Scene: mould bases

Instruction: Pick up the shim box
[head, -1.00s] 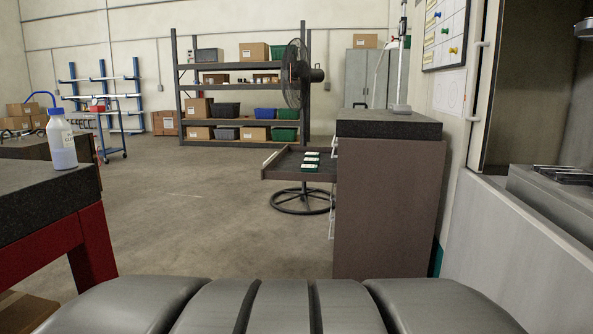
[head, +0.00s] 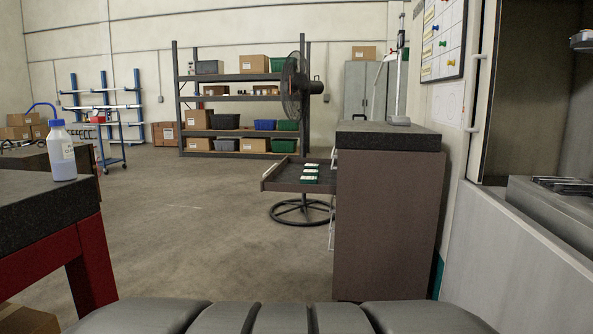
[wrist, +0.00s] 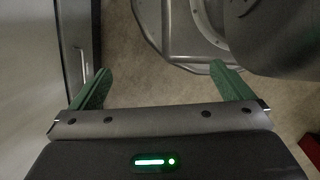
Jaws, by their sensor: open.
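Several small green boxes with white tops (head: 311,174) lie in a row in an open drawer (head: 284,185) of a brown cabinet (head: 388,220) in the head view. I cannot tell which of them, if any, is the shim box. My gripper (wrist: 160,88) shows in the wrist view with its two green fingers spread wide and nothing between them. Below it are the concrete floor and grey parts of my own body. The gripper is not seen in the head view, and no box shows in the wrist view.
A dark-topped bench with red legs (head: 85,265) stands at left, bearing a bottle (head: 62,152). A round-based stand (head: 300,211) is under the drawer. A grey counter (head: 520,245) runs along the right. Floor (head: 200,230) between bench and cabinet is clear.

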